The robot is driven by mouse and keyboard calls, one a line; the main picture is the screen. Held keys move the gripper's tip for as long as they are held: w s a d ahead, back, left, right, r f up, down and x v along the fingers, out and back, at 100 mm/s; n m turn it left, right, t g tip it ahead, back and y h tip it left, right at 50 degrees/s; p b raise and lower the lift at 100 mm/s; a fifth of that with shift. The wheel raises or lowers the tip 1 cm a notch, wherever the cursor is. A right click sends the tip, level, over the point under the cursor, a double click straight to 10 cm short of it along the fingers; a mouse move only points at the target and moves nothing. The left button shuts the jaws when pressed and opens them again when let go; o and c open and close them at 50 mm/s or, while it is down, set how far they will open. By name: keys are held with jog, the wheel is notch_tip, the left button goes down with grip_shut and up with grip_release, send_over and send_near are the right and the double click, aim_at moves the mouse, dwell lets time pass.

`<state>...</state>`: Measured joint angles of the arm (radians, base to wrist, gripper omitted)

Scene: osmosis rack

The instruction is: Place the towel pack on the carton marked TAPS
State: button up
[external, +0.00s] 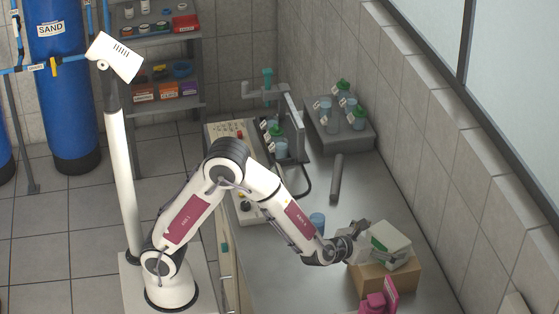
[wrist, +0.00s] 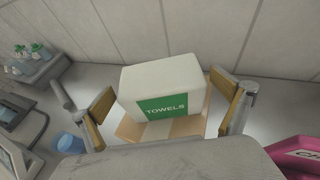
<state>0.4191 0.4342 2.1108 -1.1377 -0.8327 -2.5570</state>
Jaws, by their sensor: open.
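The towel pack (wrist: 162,83) is a white block with a green TOWELS label. It sits on top of a brown cardboard carton (wrist: 130,128); in the external view the pack (external: 391,238) also shows on the carton (external: 398,281). No TAPS marking is readable on the carton in either view. My gripper (wrist: 166,108) is open, with one finger on each side of the pack in the wrist view. Small gaps show between the fingers and the pack. In the external view my gripper (external: 364,240) is at the pack's left side and partly hides it.
A blue cup (external: 317,222) stands on the bench left of my gripper. A grey rack with green-capped bottles (external: 343,108) is at the back. The wall runs along the right.

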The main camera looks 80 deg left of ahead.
jog(key=v, duration=0.9)
jog(key=shift+s+r, duration=0.2)
jog(key=shift+s, duration=0.1)
notch_tip(320, 180, up, 7)
jog(key=s+d+m+h, duration=0.25)
jog(key=m+h, duration=0.35)
jog(key=m, duration=0.7)
jog(key=s+r+m+g+h, duration=0.25)
jog(key=s+m, duration=0.45)
jog(key=m, duration=0.4)
jog(key=s+a+f+m+g+y, duration=0.1)
jog(key=s+a+f+m+g, duration=0.1)
jog(key=s+a+m, duration=0.4)
jog(key=s+a+f+m+g+y, duration=0.2)
jog(key=s+a+m, duration=0.5)
jog(key=s, duration=0.8)
jog(key=f+m, duration=0.1)
jog(key=m, duration=0.2)
jog(key=shift+a+f+m, duration=0.25)
jog(key=shift+f+m, duration=0.05)
jog(key=shift+f, duration=0.1)
